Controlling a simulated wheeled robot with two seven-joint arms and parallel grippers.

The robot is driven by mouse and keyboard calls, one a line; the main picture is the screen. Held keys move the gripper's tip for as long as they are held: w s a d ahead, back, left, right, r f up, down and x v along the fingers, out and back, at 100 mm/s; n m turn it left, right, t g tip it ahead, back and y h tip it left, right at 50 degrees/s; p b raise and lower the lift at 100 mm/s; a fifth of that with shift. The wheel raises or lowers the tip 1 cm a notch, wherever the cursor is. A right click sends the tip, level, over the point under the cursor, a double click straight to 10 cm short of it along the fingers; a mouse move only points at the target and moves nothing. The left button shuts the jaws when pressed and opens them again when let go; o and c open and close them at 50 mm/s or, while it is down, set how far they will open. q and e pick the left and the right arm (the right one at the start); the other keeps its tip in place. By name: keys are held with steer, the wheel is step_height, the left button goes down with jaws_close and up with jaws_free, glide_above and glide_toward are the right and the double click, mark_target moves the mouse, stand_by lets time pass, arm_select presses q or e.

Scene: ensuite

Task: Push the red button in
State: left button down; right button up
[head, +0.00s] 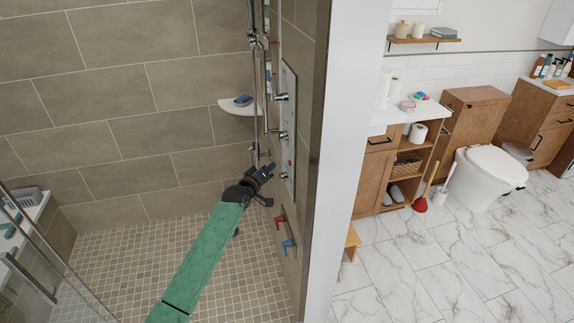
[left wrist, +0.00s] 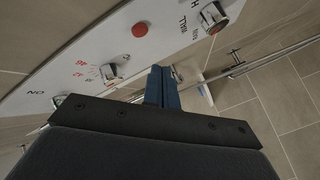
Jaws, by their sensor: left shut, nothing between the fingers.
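The red button (left wrist: 140,29) is a round disc on the white shower panel (left wrist: 92,40), between two chrome knobs, in the left wrist view. In the head view it is a tiny red spot (head: 290,162) low on the panel (head: 289,95), seen nearly edge-on. My left gripper (head: 269,169) is beside the lower panel, on its left, with its blue fingers shut and empty. In the left wrist view the fingers (left wrist: 162,80) appear below and right of the button, apart from it in the picture; the exact gap is unclear. My right gripper is out of view.
Chrome knobs (head: 282,135) stick out of the panel. A shower rail (head: 257,90) and a white corner shelf (head: 240,106) stand behind the gripper. Red and blue handles (head: 288,246) sit lower on the wall. The tiled shower floor (head: 220,285) is open to the lower left.

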arm_select(q)
steer(key=shift+s+a, duration=0.2)
steer(key=shift+a, duration=0.45)
steer(key=shift+s+a, duration=0.15)
steer(key=shift+a, duration=0.45)
steer(key=shift+f, duration=0.1)
